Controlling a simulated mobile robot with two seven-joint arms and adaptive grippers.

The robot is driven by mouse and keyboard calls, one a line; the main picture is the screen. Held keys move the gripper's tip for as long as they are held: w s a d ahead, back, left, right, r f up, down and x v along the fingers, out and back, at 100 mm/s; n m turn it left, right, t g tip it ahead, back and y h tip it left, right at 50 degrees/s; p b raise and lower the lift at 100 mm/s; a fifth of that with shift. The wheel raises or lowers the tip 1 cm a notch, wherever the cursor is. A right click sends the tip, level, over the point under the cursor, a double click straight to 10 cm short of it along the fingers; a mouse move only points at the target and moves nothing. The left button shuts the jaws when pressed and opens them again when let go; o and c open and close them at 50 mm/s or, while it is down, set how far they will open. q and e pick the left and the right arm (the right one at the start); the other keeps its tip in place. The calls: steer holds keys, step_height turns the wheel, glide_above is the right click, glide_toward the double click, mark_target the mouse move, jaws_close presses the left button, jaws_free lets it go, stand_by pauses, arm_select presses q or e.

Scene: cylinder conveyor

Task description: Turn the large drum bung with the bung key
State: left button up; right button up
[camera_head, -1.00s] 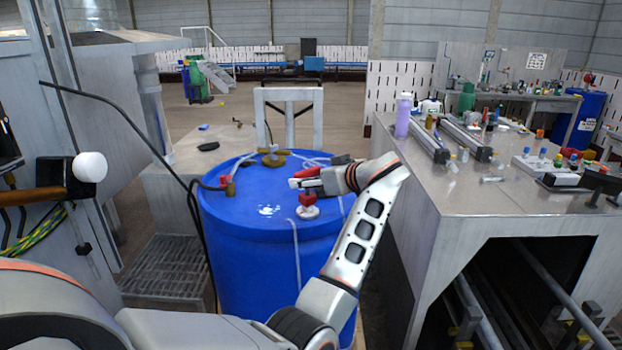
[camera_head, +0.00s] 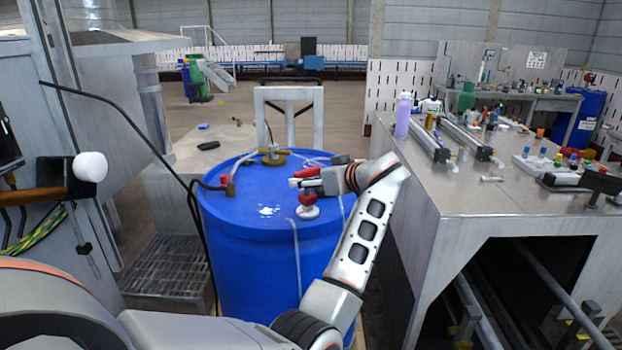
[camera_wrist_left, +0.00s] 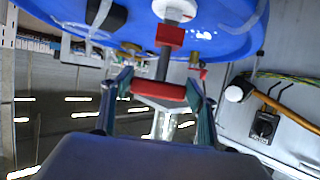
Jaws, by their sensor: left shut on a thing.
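The blue drum (camera_head: 250,265) stands upright in the middle of the head view. A white round bung (camera_head: 308,212) sits on its top at the near right; it also shows at the top of the left wrist view (camera_wrist_left: 181,9). The bung key has a red head (camera_wrist_left: 169,36), a grey shaft and a red handle bar (camera_wrist_left: 159,90). Its head appears to rest on the bung; the exact fit is hidden. My left gripper (camera_wrist_left: 158,88) is shut on the red handle bar, above the bung in the head view (camera_head: 304,182). My right gripper is not in view.
A brass fitting (camera_head: 272,158) and a hose fitting (camera_head: 229,187) stand on the drum top, with pale straps across it. A black cable runs down at the left. A metal bench (camera_head: 480,195) with bottles and rails stands close at the right.

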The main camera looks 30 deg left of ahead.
arm_select(q)
steer(key=shift+f, duration=0.35)
stand_by(0.5)
steer(key=shift+f+b, duration=0.65)
steer(key=shift+f, duration=0.2)
stand_by(0.5)
steer(key=m+t+p, duration=0.1)
steer(key=m+t+h+p, duration=0.1)
steer(key=p, duration=0.1)
steer(key=shift+s+a+r+t, duration=0.1)
steer(key=shift+s+r+t, duration=0.05)
steer(key=shift+s+t, duration=0.15)
steer(key=shift+w+m+t+h, duration=0.1)
steer(key=shift+m+t+h, duration=0.35)
steer(key=shift+m, duration=0.25)
